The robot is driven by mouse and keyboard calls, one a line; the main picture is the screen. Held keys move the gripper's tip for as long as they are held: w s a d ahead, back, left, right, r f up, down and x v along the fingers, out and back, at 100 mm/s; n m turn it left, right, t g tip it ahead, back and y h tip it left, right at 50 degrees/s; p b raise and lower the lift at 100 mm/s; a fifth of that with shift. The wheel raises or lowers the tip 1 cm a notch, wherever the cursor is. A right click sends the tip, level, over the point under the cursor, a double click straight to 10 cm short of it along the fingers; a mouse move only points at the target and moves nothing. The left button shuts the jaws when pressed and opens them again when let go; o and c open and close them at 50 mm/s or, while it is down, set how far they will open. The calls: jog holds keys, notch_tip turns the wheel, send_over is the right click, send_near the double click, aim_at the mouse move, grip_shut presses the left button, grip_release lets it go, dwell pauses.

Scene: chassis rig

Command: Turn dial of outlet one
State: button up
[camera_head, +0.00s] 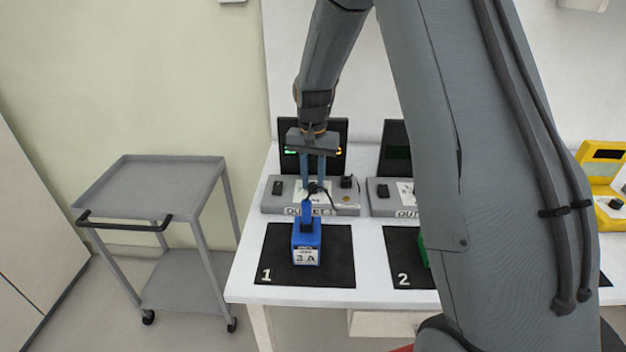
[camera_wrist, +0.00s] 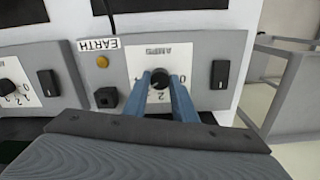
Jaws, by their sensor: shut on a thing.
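The grey outlet one box (camera_head: 280,205) stands at the back left of the white table, behind the black mat marked 1. Its black dial (camera_wrist: 158,80) sits on a white scale plate marked AMPS (camera_wrist: 178,53) in the wrist view. My gripper (camera_wrist: 161,80) is shut on the dial, with one blue finger on each side of it. In the head view my gripper (camera_head: 313,181) reaches down to the front of the box, and its fingers hide the dial. The fingertips partly cover the scale, so I cannot tell exactly where the dial points.
A blue block (camera_head: 306,245) stands on mat 1 (camera_head: 335,270), just in front of the box. Outlet two (camera_head: 380,205) is close on the right. A grey cart (camera_head: 150,185) stands left.

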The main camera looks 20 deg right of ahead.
aim_at(313, 185)
jog(key=n, duration=0.4)
jog(key=shift+n, duration=0.4)
dwell(0.4)
jog(key=o, duration=1)
jog(key=shift+o, duration=0.2)
notch_tip(313, 185, up, 8)
jog(key=shift+f+b, duration=0.1)
jog(key=shift+b, duration=0.65)
